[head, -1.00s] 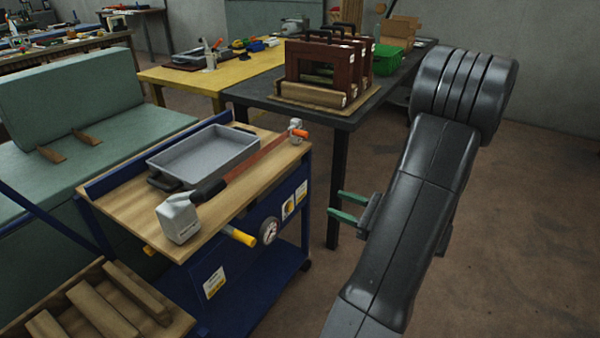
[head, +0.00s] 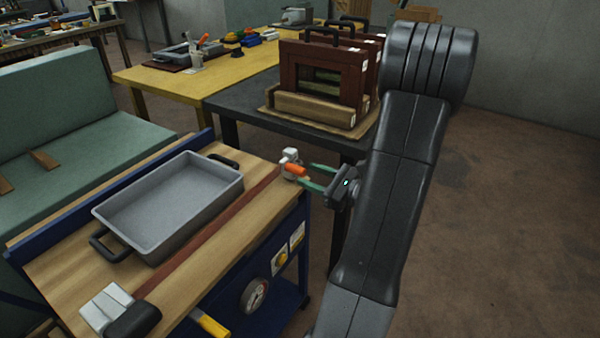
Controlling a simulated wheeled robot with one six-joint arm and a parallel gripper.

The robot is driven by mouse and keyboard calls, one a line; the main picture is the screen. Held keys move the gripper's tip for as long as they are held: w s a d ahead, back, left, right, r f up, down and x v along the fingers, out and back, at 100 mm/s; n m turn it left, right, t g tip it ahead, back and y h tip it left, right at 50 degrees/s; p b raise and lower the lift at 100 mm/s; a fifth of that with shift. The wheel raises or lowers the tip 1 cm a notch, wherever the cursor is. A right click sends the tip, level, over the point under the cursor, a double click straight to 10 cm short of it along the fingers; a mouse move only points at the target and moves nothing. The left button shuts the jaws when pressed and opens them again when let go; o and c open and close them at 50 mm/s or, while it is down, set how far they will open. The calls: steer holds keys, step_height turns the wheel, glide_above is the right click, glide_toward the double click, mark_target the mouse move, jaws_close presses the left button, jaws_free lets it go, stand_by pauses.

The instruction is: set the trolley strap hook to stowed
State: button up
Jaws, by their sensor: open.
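The blue trolley (head: 265,235) has a wooden top with a dark red strap (head: 205,243) running along its front side. At the strap's far end is a small pale fitting (head: 289,157) with an orange tab (head: 296,170), which looks like the strap hook. The tab points right, towards my gripper. My gripper (head: 306,175) is open, its two green fingers reaching left to the tab. The tab's tip lies at or just between the fingertips; I cannot tell if they touch. At the near end is a grey block (head: 105,305) with a black grip (head: 133,319).
A grey tray (head: 170,205) with black handles lies on the trolley top behind the strap. A yellow handle (head: 211,325) and a round gauge (head: 254,296) are on the trolley's front. A dark table (head: 240,105) with brown frames stands close behind my gripper. Floor at right is clear.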

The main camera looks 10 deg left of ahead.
mark_target(300, 171)
steer(key=shift+x, duration=2.1)
jaws_close()
